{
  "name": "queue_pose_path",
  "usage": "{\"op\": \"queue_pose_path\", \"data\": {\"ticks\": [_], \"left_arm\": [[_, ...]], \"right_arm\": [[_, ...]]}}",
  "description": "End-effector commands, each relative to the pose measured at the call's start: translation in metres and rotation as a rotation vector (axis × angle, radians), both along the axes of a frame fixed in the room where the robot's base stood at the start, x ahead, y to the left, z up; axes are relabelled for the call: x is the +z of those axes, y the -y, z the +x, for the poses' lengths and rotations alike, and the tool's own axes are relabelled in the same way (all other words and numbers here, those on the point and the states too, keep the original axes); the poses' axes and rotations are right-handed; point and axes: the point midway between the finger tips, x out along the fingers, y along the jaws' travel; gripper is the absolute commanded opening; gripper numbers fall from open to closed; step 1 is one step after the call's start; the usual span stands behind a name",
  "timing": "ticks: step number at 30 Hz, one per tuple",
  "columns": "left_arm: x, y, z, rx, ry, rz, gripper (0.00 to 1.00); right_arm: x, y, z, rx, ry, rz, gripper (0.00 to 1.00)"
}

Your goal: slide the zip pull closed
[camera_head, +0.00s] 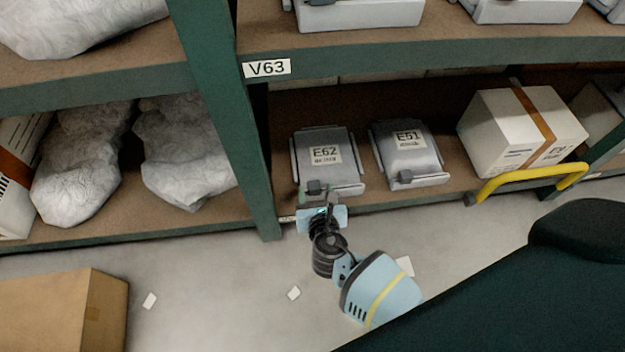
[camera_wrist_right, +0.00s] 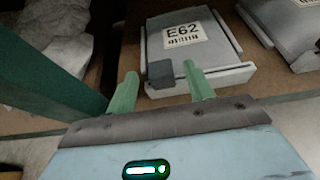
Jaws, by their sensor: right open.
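A grey case labelled E62 (camera_head: 325,160) lies on the lower rack shelf; it also shows in the right wrist view (camera_wrist_right: 210,55). A dark grey block that looks like the zip pull (camera_head: 314,187) is at the left end of its front edge. In the right wrist view this pull (camera_wrist_right: 160,74) appears between my two green fingertips. My right gripper (camera_head: 328,202) is open, just in front of the case, and holds nothing. I cannot tell how deep the fingers reach around the pull. My left gripper is not in view.
A similar case labelled E51 (camera_head: 408,150) lies to the right, then a taped white box (camera_head: 520,130) and a yellow rail (camera_head: 530,178). A green rack post (camera_head: 228,110) stands close on the left. White wrapped bundles (camera_head: 185,150) lie beyond it. A cardboard box (camera_head: 60,315) is on the floor.

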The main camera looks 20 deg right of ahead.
Motion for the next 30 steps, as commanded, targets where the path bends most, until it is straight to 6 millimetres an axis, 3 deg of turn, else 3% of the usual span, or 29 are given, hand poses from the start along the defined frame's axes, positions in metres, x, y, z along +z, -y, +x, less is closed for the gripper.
{"op": "queue_pose_path", "data": {"ticks": [10,22,30], "left_arm": [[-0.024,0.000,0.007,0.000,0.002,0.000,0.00],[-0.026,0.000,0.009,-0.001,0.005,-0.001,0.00],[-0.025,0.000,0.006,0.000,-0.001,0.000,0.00]], "right_arm": [[-0.020,0.012,0.042,-0.001,0.000,-0.001,0.53],[-0.021,0.013,0.048,0.000,0.000,0.000,0.53],[-0.021,0.014,0.047,0.000,-0.001,0.000,0.17]]}}
